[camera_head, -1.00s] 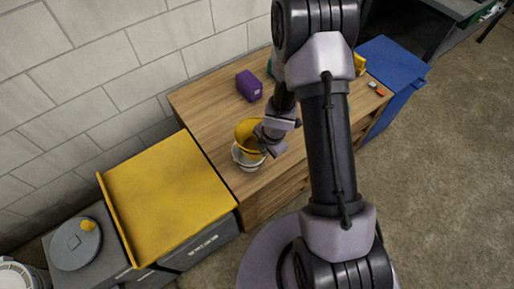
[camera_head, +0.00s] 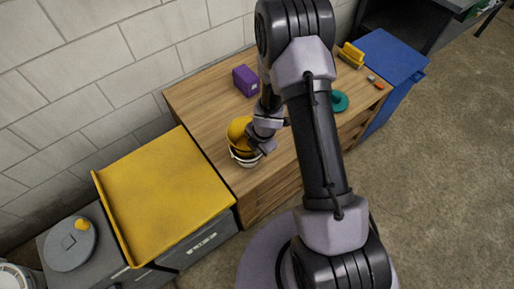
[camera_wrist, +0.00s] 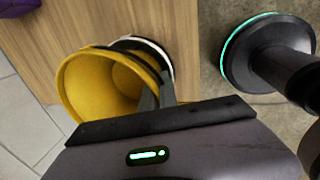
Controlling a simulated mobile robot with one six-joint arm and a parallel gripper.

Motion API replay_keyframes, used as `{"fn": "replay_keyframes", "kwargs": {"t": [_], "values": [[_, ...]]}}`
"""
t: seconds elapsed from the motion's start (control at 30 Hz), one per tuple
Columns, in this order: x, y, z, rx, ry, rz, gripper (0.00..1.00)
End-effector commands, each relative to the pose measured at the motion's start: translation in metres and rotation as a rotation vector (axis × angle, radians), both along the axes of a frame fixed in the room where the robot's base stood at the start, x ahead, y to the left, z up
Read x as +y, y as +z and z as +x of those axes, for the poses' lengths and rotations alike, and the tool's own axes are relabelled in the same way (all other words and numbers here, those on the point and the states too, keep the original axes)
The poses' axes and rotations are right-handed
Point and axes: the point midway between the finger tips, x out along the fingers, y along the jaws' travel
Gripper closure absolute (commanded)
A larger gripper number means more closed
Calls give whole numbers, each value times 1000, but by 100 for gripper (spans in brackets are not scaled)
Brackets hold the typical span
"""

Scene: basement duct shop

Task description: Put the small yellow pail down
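The small yellow pail (camera_head: 238,131) is over the front left part of the wooden cabinet top, tilted, its mouth towards the upper left. My gripper (camera_head: 254,146) is at its right side. In the wrist view the pail (camera_wrist: 90,88) opens towards the camera, and my gripper (camera_wrist: 150,98) is shut on its wall; one finger shows, the other is hidden. A white round container (camera_head: 242,161) is directly below the pail, mostly covered by it. Its white rim (camera_wrist: 150,44) shows behind the pail in the wrist view. I cannot tell whether they touch.
A purple box (camera_head: 246,80) stands at the back of the wooden top (camera_head: 208,112). A teal round object (camera_head: 339,101) and a yellow item (camera_head: 351,54) are to the right. A yellow tray-like surface (camera_head: 165,190) adjoins at left. A blue cabinet (camera_head: 392,60) stands beyond.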

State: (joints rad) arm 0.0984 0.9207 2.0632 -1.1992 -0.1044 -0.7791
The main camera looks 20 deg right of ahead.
Motion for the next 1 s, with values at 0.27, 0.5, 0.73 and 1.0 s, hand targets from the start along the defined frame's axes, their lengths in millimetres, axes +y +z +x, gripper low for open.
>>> {"fn": "replay_keyframes", "kwargs": {"t": [0.27,0.5,0.73,1.0], "values": [[0,0,0,0,0,0,75],[0,3,0,0,0,0,75],[-3,63,-7,-1,1,-1,75],[-7,124,-21,0,0,0,75]]}}
